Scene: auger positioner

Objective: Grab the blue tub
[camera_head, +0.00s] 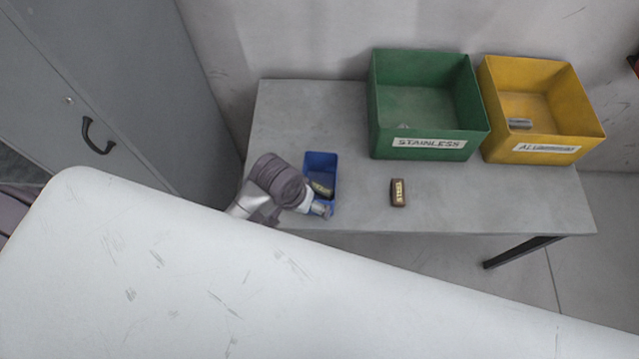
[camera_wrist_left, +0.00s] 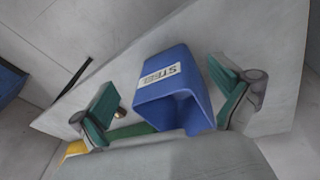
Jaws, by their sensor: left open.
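The blue tub (camera_head: 320,160) stands on the grey table near its front edge, left of the middle. My left gripper (camera_head: 322,210) is at the tub's near end in the head view, and the arm hides part of the tub. In the left wrist view the tub (camera_wrist_left: 170,85), with a white STEEL label, lies between the two green-padded fingers of the open left gripper (camera_wrist_left: 163,98). A gap shows beside each finger; contact cannot be told. My right gripper is not in view.
A small dark labelled block (camera_head: 398,193) lies on the table (camera_head: 300,115) right of the tub. A green STAINLESS bin (camera_head: 380,140) and a yellow bin (camera_head: 591,142) holding a grey piece (camera_head: 520,123) stand at the back right. A grey cabinet (camera_head: 120,80) is left.

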